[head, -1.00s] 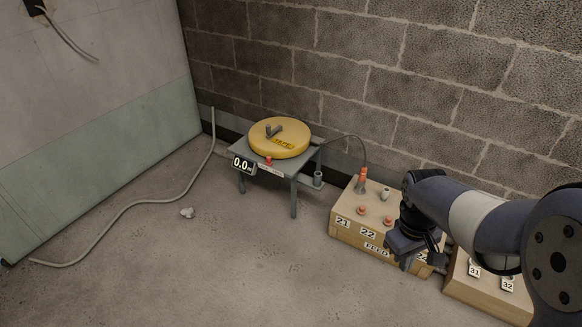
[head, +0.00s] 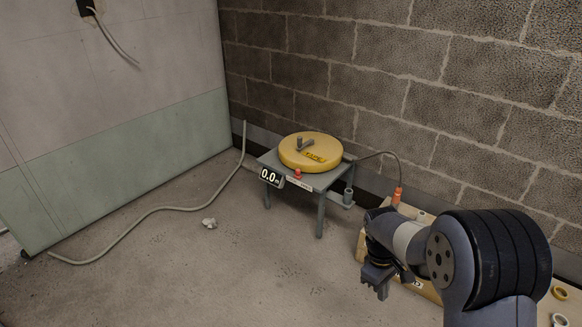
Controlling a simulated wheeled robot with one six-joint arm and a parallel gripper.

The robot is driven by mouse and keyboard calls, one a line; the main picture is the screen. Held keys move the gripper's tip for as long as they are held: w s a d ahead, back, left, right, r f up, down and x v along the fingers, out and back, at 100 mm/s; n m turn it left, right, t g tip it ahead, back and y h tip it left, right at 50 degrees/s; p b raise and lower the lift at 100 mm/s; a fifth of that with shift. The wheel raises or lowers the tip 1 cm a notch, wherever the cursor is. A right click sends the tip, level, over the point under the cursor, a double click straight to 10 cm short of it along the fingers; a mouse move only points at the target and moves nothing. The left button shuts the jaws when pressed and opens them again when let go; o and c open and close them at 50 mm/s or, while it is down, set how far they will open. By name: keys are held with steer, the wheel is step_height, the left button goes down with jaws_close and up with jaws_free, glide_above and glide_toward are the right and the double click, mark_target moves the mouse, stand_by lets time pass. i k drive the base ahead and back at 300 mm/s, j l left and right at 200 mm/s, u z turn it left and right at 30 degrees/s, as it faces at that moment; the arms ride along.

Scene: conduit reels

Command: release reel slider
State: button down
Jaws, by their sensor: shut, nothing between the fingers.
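A yellow round tape reel (head: 311,152) with a grey crank on top lies on a small grey table (head: 334,181) near the block wall. A red knob (head: 297,174) stands at the table's front edge, beside a display (head: 271,177) reading 0.0. I cannot tell which part is the slider. A thin cable runs from the reel to an orange-red plug (head: 397,195) to the right. My gripper (head: 379,289) is shut and empty, to the right of and nearer than the table, in front of the wooden box. My arm hides most of that box.
The wooden box (head: 419,291) stands on the floor right of the table. A grey conduit (head: 160,208) lies curved on the left floor and rises at the corner. A crumpled white scrap (head: 209,223) lies near the table.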

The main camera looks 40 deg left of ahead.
mark_target(297, 171)
steer(key=i+j+u, duration=0.2)
steer(key=i+j, duration=0.2)
steer(key=i+j+u, duration=0.2)
steer(key=i+j, duration=0.2)
steer(key=i+j+u, duration=0.2)
steer(key=i, duration=0.3)
steer(key=i+j+u, duration=0.2)
steer(key=i, duration=0.3)
steer(key=i+j+u, duration=0.2)
steer(key=i, duration=0.3)
